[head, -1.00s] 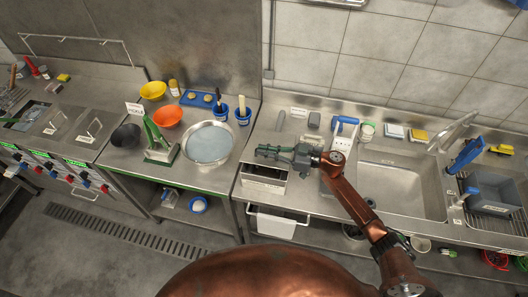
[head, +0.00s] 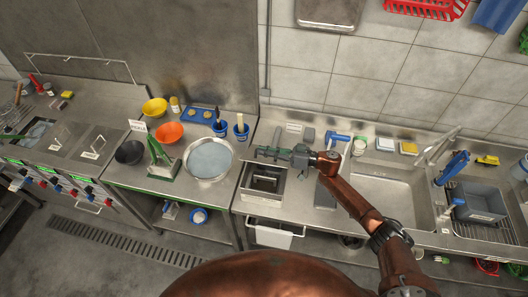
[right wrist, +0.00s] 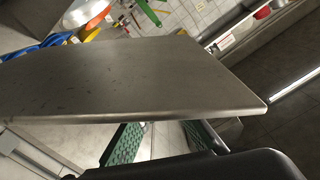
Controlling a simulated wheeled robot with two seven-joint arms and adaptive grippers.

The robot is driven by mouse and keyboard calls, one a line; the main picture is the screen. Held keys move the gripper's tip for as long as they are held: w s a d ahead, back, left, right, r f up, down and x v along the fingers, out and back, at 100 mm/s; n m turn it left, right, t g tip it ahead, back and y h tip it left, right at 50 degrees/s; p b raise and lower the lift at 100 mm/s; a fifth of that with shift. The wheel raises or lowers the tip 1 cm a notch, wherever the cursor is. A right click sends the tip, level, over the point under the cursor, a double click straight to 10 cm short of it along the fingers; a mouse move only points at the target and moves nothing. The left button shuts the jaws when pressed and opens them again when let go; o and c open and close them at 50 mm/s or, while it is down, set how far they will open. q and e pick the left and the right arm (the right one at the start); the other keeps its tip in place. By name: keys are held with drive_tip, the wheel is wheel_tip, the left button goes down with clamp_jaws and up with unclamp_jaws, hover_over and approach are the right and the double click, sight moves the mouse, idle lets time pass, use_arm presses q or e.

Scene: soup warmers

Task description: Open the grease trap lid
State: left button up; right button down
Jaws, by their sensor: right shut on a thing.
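The grease trap (head: 247,195) is a steel box set in the counter left of the sink in the head view. Its top shows a dark opening (head: 265,183). My right gripper (head: 270,152) is over the back of the box, with its green-padded fingers pointing left. In the right wrist view a broad grey metal plate, the lid (right wrist: 130,85), fills the middle. The green finger pads (right wrist: 160,140) show below its edge, and the gripper is shut on it. The exact contact is hidden by the plate. My left gripper is not in view.
The sink (head: 385,200) lies to the right, with a blue-handled tool (head: 338,137) near its back left.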

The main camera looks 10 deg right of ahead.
drive_tip(key=shift+r, duration=0.1)
drive_tip(key=c, duration=2)
unclamp_jaws()
drive_tip(key=shift+c, duration=0.2)
drive_tip(key=shift+d, duration=0.1)
drive_tip(key=v, duration=1.2)
